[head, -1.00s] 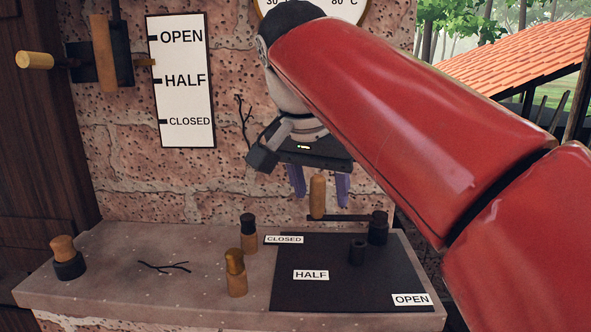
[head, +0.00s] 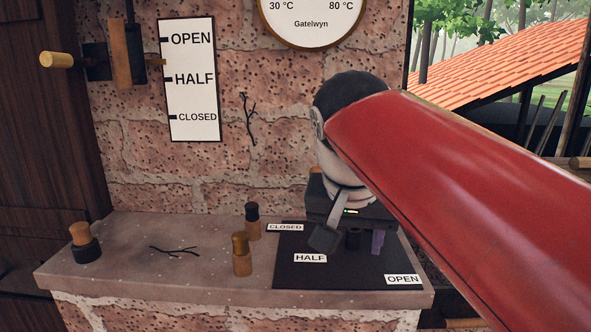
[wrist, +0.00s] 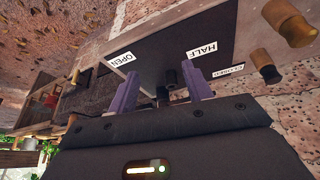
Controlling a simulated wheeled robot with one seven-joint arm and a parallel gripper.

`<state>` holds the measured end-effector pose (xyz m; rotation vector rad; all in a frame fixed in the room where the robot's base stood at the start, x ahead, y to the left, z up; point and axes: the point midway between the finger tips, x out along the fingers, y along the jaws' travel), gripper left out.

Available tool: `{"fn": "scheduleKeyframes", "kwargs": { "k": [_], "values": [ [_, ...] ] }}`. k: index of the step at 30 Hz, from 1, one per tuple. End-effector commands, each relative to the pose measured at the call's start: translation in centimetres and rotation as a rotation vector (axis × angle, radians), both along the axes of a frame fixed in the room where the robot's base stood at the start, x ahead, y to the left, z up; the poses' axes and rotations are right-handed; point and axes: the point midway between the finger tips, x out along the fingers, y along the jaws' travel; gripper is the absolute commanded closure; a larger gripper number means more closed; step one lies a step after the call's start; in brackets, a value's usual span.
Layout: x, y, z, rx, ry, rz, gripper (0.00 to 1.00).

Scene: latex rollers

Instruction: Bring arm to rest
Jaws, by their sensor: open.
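My gripper (head: 345,240) hangs at the end of my red arm over the right part of the stone ledge, above the dark plate (head: 300,275). In the wrist view its two purple fingers (wrist: 163,82) stand apart with nothing gripped. A dark short peg (wrist: 171,78) shows in the gap between them, seemingly beyond the tips; contact cannot be judged. In the head view one finger shows and the other is hidden. A bit of the wooden handle (head: 314,170) shows behind my gripper; the rest of its lever is hidden.
The plate carries CLOSED, HALF and OPEN labels. A wall lever (head: 121,55) hangs beside a label board (head: 190,80). The ledge's left middle is mostly clear.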

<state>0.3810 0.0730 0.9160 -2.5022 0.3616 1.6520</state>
Motion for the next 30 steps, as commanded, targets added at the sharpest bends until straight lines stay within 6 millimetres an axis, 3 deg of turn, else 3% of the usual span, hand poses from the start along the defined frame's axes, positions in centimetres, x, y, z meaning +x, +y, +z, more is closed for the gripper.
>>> {"fn": "scheduleKeyframes", "kwargs": {
  "k": [5, 9, 15, 20, 30],
  "values": [
    [-3.3, -3.1, -5.4, -0.001, -0.011, 0.093, 0.50],
    [-6.5, -5.5, -11.1, 0.009, -0.039, 0.176, 0.50],
    [-9.7, -7.0, -17.0, 0.018, -0.077, 0.248, 0.50],
    [-10.5, -7.3, -18.6, 0.018, -0.089, 0.268, 0.50],
    [-10.5, -7.3, -18.7, 0.018, -0.088, 0.269, 0.50]
  ]
}}
